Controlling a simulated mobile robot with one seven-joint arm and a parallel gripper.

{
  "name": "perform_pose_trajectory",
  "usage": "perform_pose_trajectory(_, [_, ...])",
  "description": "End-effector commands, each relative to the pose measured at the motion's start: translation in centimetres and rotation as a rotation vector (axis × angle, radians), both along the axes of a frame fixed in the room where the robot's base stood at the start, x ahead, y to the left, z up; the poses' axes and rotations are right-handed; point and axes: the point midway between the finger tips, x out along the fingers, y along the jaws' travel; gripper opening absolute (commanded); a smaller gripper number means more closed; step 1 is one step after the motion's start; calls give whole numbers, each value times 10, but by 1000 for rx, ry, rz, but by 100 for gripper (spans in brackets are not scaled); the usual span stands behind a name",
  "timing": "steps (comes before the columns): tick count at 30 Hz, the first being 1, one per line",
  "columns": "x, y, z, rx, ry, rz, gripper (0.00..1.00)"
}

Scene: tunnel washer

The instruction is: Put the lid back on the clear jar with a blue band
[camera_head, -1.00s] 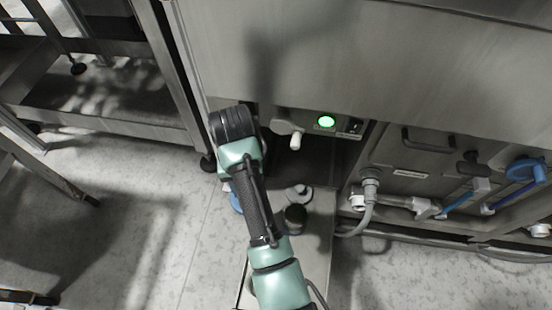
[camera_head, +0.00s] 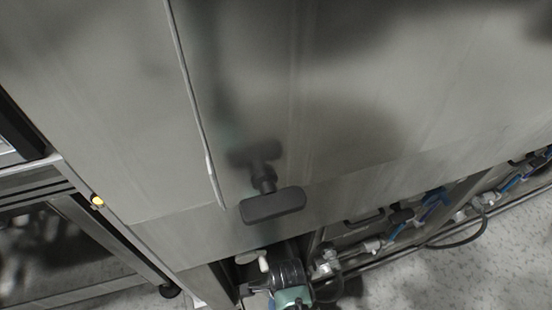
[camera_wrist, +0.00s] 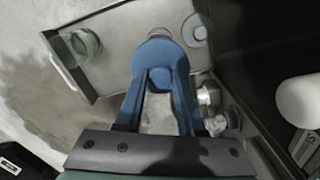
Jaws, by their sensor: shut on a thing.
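In the wrist view, my gripper (camera_wrist: 160,75) is shut on the knob of a round blue lid (camera_wrist: 156,50). The lid is seen from above, over a grey shelf (camera_wrist: 120,75). A clear round jar (camera_wrist: 85,43) stands near the shelf's left corner, apart from the lid. A second pale round container (camera_wrist: 197,28) stands near the upper right corner. I see no blue band on either; anything under the lid is hidden. In the head view my gripper is hidden below my arm.
Beside the shelf on the right are metal fittings (camera_wrist: 209,95) and a white cylinder (camera_wrist: 302,101). In the head view a steel machine panel with a dark handle (camera_head: 273,205) fills most of the picture. Blue-handled valves (camera_head: 436,197) lie to the right.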

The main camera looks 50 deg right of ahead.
Motion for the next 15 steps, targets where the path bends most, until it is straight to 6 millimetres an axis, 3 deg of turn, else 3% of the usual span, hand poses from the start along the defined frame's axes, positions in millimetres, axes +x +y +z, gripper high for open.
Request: perform_pose_trajectory(15, [-3, 0, -30, -1, 1, -20, 0])
